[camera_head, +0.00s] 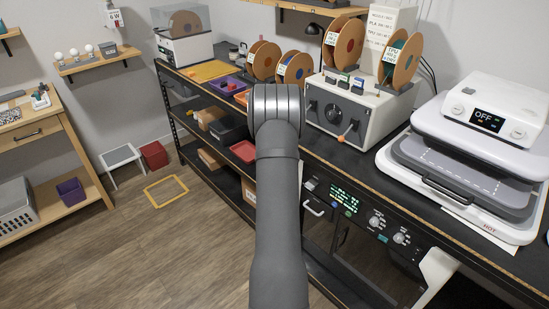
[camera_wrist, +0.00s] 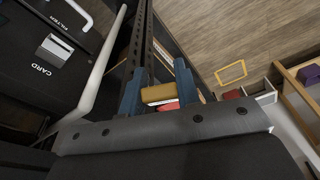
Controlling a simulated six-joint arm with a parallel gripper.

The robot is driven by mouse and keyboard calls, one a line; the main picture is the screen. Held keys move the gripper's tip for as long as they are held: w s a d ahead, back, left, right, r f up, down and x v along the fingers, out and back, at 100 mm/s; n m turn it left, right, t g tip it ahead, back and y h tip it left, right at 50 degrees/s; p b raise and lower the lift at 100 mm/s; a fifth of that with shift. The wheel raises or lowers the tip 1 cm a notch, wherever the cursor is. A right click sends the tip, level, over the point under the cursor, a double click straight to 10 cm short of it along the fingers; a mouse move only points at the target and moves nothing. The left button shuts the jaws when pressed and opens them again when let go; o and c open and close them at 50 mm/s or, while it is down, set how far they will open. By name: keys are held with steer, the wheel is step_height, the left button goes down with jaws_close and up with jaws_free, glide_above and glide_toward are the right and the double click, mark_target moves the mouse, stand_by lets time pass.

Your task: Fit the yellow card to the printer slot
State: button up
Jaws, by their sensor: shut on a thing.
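My gripper (camera_wrist: 158,88) is in the wrist view, with its blue fingers closed on the yellow card (camera_wrist: 160,95). The card shows as a short yellow block between the fingers. A black machine front (camera_wrist: 22,70) fills the left of that view. It has a silver slot piece (camera_wrist: 55,48) beside the word CARD, and the word FILTER is further up. The card is apart from the slot piece, to its right in the picture. In the head view my arm hides the gripper and the card. A black front with a lit display (camera_head: 345,197) shows under the counter there.
A pale bar handle (camera_wrist: 103,60) stands out between the machine front and my gripper. In the head view, a heat press (camera_head: 470,150), a grey spool machine (camera_head: 350,110) and several trays crowd the counter. Open floor (camera_head: 120,240) lies to the left.

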steer(key=s+d+f+m+t+h, duration=0.3)
steer(key=d+f+m, duration=0.4)
steer(key=f+m, duration=0.4)
steer(key=shift+s+d+m+h, duration=0.35)
steer(key=shift+s+m+h, duration=0.25)
steer(key=shift+m+h, duration=0.8)
steer(key=shift+f, duration=0.1)
steer(key=shift+w+d, duration=2)
steer(key=shift+d, duration=0.05)
steer(key=shift+w+d, duration=1.05)
steer(key=o, duration=1.1)
